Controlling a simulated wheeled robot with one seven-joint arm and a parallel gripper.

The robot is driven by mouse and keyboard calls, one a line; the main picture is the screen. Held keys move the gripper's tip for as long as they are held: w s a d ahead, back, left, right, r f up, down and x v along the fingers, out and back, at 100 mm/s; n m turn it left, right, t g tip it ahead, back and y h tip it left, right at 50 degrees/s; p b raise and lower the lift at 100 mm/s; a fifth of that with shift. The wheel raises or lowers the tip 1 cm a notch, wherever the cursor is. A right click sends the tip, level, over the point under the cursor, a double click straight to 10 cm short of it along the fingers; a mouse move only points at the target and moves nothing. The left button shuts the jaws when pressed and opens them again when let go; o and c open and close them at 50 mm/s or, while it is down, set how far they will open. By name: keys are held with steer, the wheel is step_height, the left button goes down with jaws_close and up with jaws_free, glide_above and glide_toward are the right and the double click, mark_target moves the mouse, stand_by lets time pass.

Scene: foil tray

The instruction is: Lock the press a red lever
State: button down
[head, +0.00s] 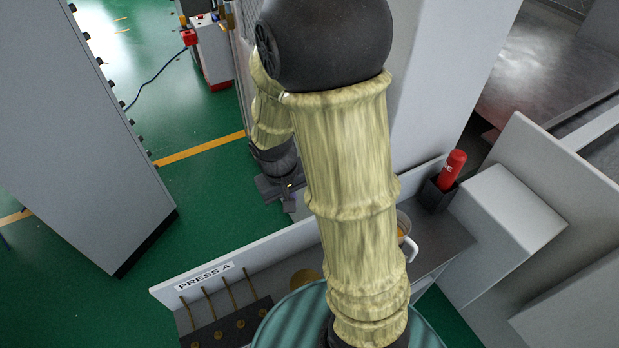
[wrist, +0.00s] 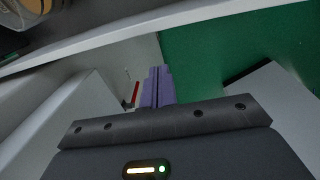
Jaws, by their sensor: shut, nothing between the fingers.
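My gripper (head: 287,196) hangs beyond the shelf wall in the head view, partly hidden by my arm. In the wrist view its purple fingers (wrist: 157,90) are together, with nothing between them. A thin red strip (wrist: 136,94) shows just left of the fingertips, against a pale panel. I cannot tell if it is the red lever or if the fingers touch it. The label "PRESS A" (head: 205,276) is on the low grey wall in the head view. No lever is clear near it.
A shelf (head: 437,238) behind the wall holds a white mug (head: 409,247) and a red cylinder (head: 453,168) in a dark holder. A tall grey cabinet (head: 85,130) stands at left. Green floor (head: 205,200) is open between. A red and white unit (head: 211,50) is farther back.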

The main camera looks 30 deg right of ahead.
steer(key=w+d+f+n+h+p, duration=0.1)
steer(key=w+d+f+h, duration=0.4)
steer(key=f, duration=0.3)
steer(key=w+d+f+n+h+p, duration=0.1)
steer(key=w+d+f+n+h, duration=0.1)
steer(key=w+d+f+h, duration=0.45)
steer(key=w+a+f+n+t+h, duration=0.1)
steer(key=w+a+f+n+t, duration=0.4)
steer(key=w+f+t, duration=0.3)
step_height(320, 180, down, 3)
steer(key=shift+w+f+t+p, duration=0.1)
steer(key=shift+w+t+p, duration=0.3)
steer(key=shift+w, duration=0.35)
steer(key=b+x, duration=0.4)
steer(key=x, duration=0.6)
steer(key=shift+s+d+r+p, duration=0.15)
steer(key=shift+s+d+p, duration=0.05)
steer(key=shift+s+p, duration=0.5)
steer(key=shift+s+d+r+p, duration=0.1)
steer(key=shift+s+d+p, duration=0.05)
steer(key=shift+s+p, duration=0.55)
steer(key=shift+s+d+r+p, duration=0.15)
steer(key=shift+s+d+p, duration=0.05)
steer(key=shift+s+p, duration=0.5)
steer(key=shift+w, duration=0.1)
